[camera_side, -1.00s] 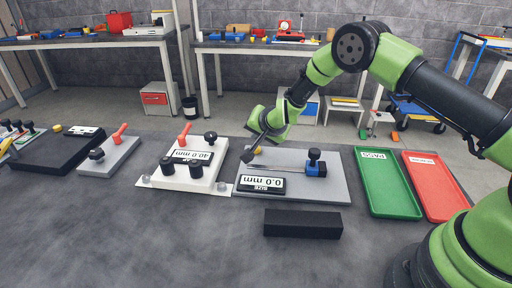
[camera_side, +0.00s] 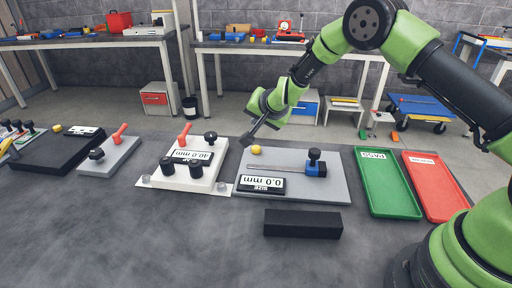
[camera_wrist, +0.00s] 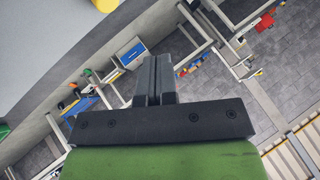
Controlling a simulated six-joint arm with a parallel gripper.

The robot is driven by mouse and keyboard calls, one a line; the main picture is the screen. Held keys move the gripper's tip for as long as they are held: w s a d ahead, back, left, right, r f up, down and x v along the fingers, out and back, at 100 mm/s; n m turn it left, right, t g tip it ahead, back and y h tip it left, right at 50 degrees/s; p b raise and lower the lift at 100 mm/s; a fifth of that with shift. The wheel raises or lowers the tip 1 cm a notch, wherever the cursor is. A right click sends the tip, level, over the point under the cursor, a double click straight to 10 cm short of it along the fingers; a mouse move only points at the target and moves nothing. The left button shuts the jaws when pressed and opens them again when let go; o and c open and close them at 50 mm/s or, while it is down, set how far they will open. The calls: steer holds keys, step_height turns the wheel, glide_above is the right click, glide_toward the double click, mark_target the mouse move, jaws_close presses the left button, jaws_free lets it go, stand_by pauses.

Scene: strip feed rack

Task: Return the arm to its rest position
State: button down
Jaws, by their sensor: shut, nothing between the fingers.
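My gripper (camera_side: 246,142) is in the air above the left back edge of the grey size gauge plate (camera_side: 333,191). In the wrist view my gripper (camera_wrist: 153,62) has its two dark fingers together, with nothing between them. The plate below carries a yellow knob (camera_side: 256,150), a blue slider with a black knob (camera_side: 316,168) and a display reading 0.0 mm (camera_side: 261,185). My gripper looks apart from all of these.
A white fixture (camera_side: 186,178) with a 40.0 mm display stands left of the plate. A green PASS tray (camera_side: 388,205) and a red tray (camera_side: 440,200) lie to the right, both empty. A black block (camera_side: 303,224) lies in front. Workbenches stand behind.

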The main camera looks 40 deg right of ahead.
steer(key=s+a+r+n+y, duration=0.2)
steer(key=s+r, duration=0.4)
steer(key=r, duration=0.4)
steer(key=s+a+r+n+y, duration=0.1)
steer(key=s+a+r, duration=0.1)
steer(key=s+r, duration=0.5)
steer(key=s+r+n+g, duration=0.1)
steer(key=s+r+n, duration=0.1)
steer(key=s, duration=0.9)
steer(key=s+r+n, duration=0.1)
steer(key=s+r, duration=0.1)
steer(key=s, duration=0.9)
steer(key=shift+s+r+n+g, duration=0.3)
steer(key=shift+r+n+g, duration=0.05)
steer(key=shift+n+g, duration=0.05)
